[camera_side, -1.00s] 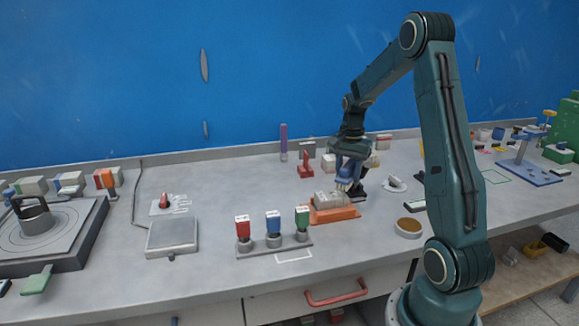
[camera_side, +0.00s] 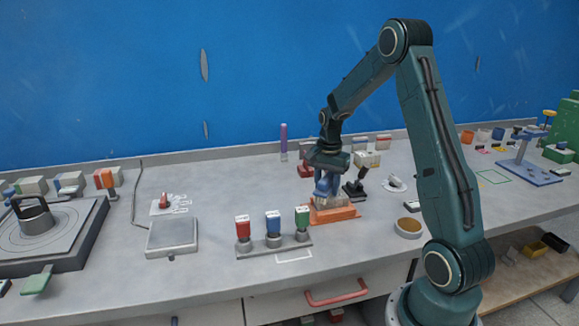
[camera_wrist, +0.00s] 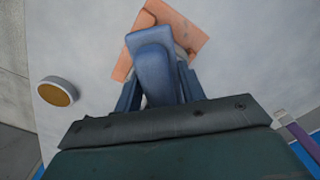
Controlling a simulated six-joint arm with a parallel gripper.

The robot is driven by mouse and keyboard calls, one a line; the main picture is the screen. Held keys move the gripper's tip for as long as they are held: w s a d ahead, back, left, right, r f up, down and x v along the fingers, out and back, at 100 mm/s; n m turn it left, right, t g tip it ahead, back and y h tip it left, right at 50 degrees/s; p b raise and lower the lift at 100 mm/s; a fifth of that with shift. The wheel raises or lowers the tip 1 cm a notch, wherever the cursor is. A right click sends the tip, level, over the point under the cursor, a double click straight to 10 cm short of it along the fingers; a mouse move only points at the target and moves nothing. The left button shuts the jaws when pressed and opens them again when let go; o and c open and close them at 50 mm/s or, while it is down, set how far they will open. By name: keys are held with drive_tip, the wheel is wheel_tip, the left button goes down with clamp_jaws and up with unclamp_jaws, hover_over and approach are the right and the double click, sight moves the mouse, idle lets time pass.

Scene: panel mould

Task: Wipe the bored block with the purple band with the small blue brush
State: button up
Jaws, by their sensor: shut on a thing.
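My gripper (camera_side: 326,176) is shut on the small blue brush (camera_wrist: 154,72), which points down from it. In the side view the brush is over a pale grey block (camera_side: 342,201) in an orange holder (camera_side: 338,214) on the bench. The brush covers much of the block, and I cannot tell whether they touch. In the wrist view the brush hides most of the block, and the orange holder (camera_wrist: 190,35) shows around it. I cannot make out a purple band or bores on the block.
A rack with red, blue and green-topped pieces (camera_side: 273,246) stands at front left of the holder. A black stand with a cream head (camera_side: 362,172) is just right of my gripper. A round brown-topped dish (camera_side: 408,228) is at right. A purple upright stick (camera_side: 284,140) stands behind.

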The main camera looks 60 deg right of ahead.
sight(345, 193)
drive_tip(key=shift+w+a, duration=0.3)
drive_tip(key=s+d, duration=0.5)
drive_tip(key=shift+a, duration=0.2)
drive_tip(key=shift+w+a, duration=2.4)
drive_tip(key=s+d, duration=0.5)
drive_tip(key=shift+d, duration=0.1)
wheel_tip(345, 193, up, 8)
drive_tip(key=shift+w, duration=0.15)
